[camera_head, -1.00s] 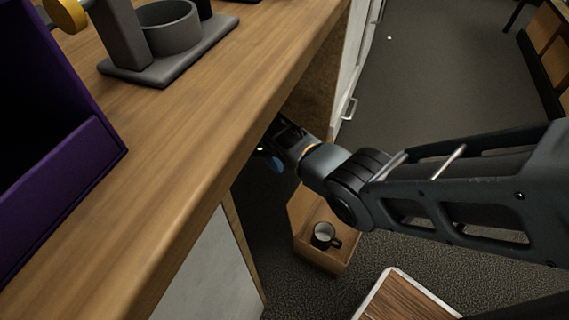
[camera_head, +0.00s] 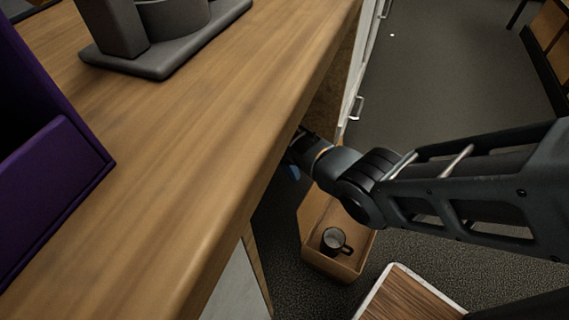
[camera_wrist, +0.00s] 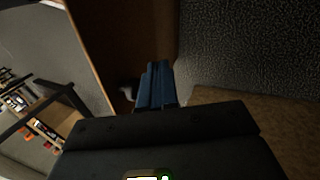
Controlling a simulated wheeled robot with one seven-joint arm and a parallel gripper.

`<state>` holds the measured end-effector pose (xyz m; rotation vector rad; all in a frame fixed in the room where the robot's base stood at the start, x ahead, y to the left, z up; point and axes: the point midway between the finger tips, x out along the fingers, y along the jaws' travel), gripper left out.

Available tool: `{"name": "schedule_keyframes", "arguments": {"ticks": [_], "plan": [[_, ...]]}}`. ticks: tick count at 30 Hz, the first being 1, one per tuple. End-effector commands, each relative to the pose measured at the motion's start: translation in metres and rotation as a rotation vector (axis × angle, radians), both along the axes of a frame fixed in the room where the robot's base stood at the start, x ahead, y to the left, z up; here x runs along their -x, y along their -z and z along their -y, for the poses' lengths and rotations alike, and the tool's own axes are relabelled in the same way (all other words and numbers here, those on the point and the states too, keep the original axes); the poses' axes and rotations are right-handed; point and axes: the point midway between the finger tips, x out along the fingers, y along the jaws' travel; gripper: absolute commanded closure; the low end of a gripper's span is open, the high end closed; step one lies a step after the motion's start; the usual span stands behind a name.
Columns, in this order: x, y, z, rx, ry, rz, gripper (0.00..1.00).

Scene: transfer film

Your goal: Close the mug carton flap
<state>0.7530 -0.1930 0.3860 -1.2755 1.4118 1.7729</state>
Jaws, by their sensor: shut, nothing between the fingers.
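An open brown carton (camera_head: 328,266) stands on the dark floor beside the counter. A dark mug (camera_head: 333,241) sits inside it, with its handle to the right. My forearm hides the carton's far part, and I cannot clearly make out the flap. My gripper (camera_head: 294,172) is beyond the carton's far end in the picture, low beside the counter and mostly hidden by its edge. In the wrist view, the blue fingers of my gripper (camera_wrist: 156,84) are together and empty. A brown panel lies close to their left; I cannot tell whether they touch it.
The wooden counter (camera_head: 215,150) overhangs the space near my gripper. It carries a purple stand (camera_head: 50,185) and a grey stand (camera_head: 165,50). White cabinet fronts (camera_head: 357,75) with handles line the far side. A wood-topped, white-edged piece (camera_head: 405,295) is close to the carton's right.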

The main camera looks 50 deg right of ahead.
Motion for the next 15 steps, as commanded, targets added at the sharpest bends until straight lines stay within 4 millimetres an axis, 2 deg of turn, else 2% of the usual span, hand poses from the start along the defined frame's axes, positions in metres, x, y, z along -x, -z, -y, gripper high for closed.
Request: {"name": "schedule_keyframes", "arguments": {"ticks": [6,15], "plan": [[0.022,-0.007,0.008,-0.001,0.002,0.002,1.0],[0.028,-0.008,0.01,0.001,0.0,0.002,1.0]]}}
